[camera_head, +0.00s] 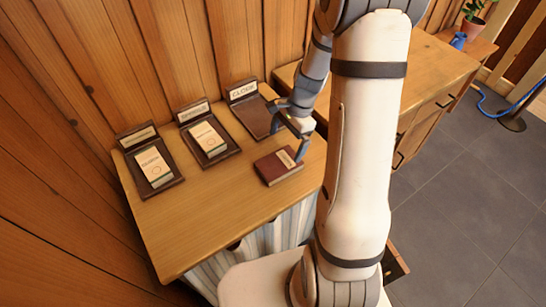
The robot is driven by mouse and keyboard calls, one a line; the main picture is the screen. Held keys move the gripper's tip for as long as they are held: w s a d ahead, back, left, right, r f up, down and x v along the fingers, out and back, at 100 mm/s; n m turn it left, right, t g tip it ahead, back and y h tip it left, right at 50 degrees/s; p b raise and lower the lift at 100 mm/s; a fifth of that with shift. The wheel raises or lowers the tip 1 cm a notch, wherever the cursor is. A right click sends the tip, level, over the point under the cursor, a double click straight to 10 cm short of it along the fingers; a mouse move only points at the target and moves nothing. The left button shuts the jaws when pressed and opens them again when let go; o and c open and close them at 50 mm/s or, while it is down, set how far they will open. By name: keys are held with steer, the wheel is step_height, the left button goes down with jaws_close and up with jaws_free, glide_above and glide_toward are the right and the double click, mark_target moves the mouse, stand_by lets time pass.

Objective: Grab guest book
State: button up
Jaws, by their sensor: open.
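A small dark red-brown book (272,168) with a pale label on its cover lies flat near the right front part of the wooden table; I take it for the guest book, though its label is too small to read. My gripper (300,142) is open, just above and at the book's upper right edge. Whether a fingertip touches the book, I cannot tell. Behind it, a dark stand (255,117) with a name plate at its back is empty.
Two more dark stands at the left each hold a pale booklet, one left (154,167) and one middle (208,139). The wooden table (205,215) is clear at its front left. A plank wall rises behind. A wooden desk (436,72) stands right, with a potted plant (473,18) and blue cup (458,41) beyond.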

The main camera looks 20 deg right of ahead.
mark_target(280, 163)
steer(key=shift+f, duration=0.7)
steer(key=x, duration=0.6)
steer(key=shift+s+f, duration=0.3)
steer(key=shift+f, duration=0.1)
steer(key=shift+c, duration=0.3)
steer(key=c, duration=1)
